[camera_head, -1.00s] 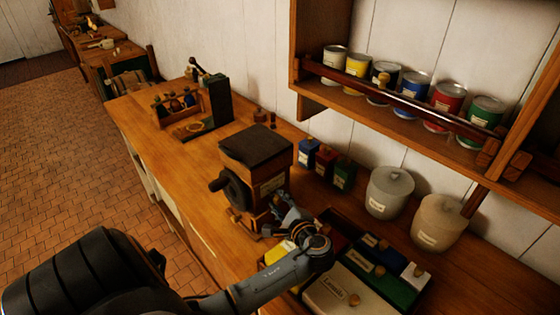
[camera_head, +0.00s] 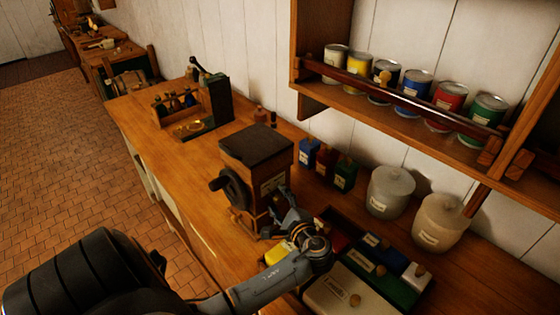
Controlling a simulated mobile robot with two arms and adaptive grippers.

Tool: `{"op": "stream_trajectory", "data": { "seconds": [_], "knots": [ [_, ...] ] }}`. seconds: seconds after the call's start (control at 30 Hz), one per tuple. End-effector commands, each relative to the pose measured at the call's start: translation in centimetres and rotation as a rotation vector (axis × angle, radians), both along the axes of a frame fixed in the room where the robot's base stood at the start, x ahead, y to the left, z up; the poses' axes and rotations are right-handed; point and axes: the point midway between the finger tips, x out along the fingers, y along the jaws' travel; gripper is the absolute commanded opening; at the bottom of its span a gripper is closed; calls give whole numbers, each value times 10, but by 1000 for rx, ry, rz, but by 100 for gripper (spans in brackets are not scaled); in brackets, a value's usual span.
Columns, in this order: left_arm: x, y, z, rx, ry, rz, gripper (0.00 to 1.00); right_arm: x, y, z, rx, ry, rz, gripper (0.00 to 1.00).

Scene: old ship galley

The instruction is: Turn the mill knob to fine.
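The mill (camera_head: 247,160) is a wooden box with a dark top, standing on the wooden counter. A dark round wheel or knob (camera_head: 234,188) sticks out from its left face; I cannot tell whether this is the knob the task names. A small pale label (camera_head: 272,184) is on its right face, too small to read. My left gripper (camera_head: 284,208) is close against the lower part of that right face, below the label. Its fingers overlap the mill and hide part of it, so contact and finger opening are unclear. My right gripper is not in view.
Blue, red and green tins (camera_head: 345,174) and two pale canisters (camera_head: 390,192) stand behind. A shelf (camera_head: 400,120) holds several cans. The counter (camera_head: 185,160) left of the mill is mostly clear.

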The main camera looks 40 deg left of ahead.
Motion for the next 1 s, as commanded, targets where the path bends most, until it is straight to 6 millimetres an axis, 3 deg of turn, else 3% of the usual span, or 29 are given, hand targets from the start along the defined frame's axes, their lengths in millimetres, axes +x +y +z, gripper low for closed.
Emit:
{"op": "stream_trajectory", "data": {
  "seconds": [0.27, 0.7, 1.0],
  "knots": [
    [-4, -11, 2, -1, 1, -3, 54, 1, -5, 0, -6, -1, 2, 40],
    [-39, -89, 20, -3, 1, -1, 54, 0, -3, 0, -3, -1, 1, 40],
    [-48, -107, 26, -1, 0, 1, 54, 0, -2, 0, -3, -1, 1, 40]
  ]
}}
